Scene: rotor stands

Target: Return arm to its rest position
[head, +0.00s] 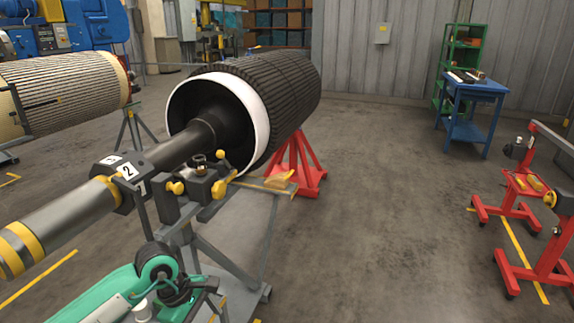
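A teal and black arm of mine comes in from the bottom left, and its dark end (186,289) is low in front of the rotor stand. I take this as my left gripper; its fingers are not clear, and I cannot tell whether it is open or holds anything. My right arm and gripper are not in view. The large rotor (290,85) has a dark ribbed body, a white end ring (258,108) and a long grey shaft (75,212). A dark clamp block numbered 2 (128,172) sits around the shaft.
A grey stand with yellow knobs (220,188) is close above my arm end. A red stand (298,165) is under the rotor. Another rotor (60,92) lies at left. Red wheeled stands (540,262) and a blue table (470,120) are at right. The middle floor is clear.

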